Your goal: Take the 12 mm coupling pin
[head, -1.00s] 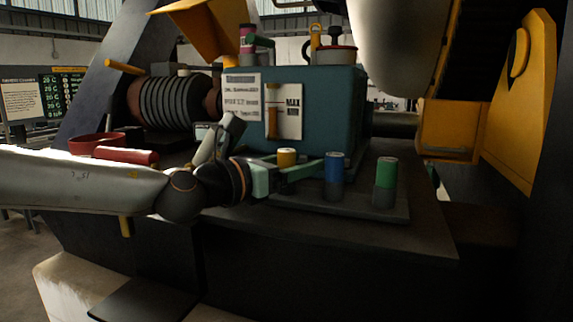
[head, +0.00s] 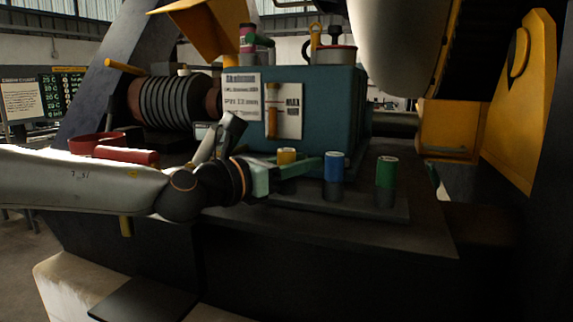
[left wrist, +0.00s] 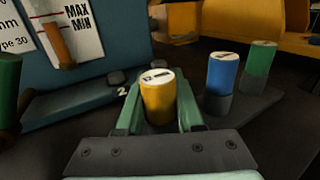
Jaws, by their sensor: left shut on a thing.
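A yellow pin (head: 286,156) with a white top stands at the left of a dark rack (head: 362,211). It also shows in the left wrist view (left wrist: 158,101), with a dark marking on its top that is hard to read. My left gripper (head: 298,166) is shut on this yellow pin, one green finger on each side. The pin's lower part is hidden by the fingers. A blue pin (head: 334,166) and a green pin (head: 386,172) stand upright to the right, in dark sockets on the rack. My right gripper is not in view.
A teal box (head: 340,110) with a label and a MAX/MIN gauge (head: 283,111) stands behind the rack. A red cylinder (head: 125,155) lies near my left arm. A ribbed dark cylinder (head: 165,104) is at back left. The ledge right of the green pin is clear.

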